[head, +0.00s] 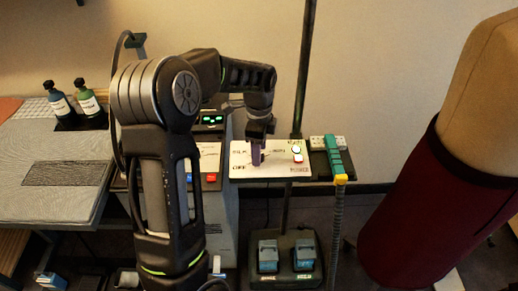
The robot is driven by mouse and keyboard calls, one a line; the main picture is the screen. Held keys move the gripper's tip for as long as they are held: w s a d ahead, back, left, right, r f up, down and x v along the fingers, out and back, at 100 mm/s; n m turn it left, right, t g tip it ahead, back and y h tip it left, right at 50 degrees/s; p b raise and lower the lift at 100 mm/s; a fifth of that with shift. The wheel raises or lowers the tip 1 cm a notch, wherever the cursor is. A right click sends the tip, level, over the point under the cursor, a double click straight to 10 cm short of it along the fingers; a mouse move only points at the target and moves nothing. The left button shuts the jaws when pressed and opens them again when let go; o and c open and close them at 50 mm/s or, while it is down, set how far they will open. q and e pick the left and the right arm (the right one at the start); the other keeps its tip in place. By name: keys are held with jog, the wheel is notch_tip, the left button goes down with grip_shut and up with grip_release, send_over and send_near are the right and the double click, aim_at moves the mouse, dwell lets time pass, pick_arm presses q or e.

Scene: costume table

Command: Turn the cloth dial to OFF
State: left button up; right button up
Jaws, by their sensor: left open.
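A white control panel (238,174) stands at the middle of the view. A purple upright piece (256,157), which looks like the cloth dial's knob, rises from its left half. Small printed labels sit around it, too small to read, and I cannot tell which label the dial points to. My left gripper (257,140) is open and points down right at the top of the purple piece. Its fingers are small and partly merge with the knob, so contact cannot be told. My right gripper is not in view.
A lit white button (296,149) and a red button (298,158) are on the panel's right half. A dark pole (305,70) rises behind it. A teal-handled tool (334,155) hangs to the right. A maroon dress form (425,215) fills the right side.

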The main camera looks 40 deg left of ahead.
pick_arm(q)
jog(key=shift+f, duration=0.3)
grip_shut()
dwell(0.4)
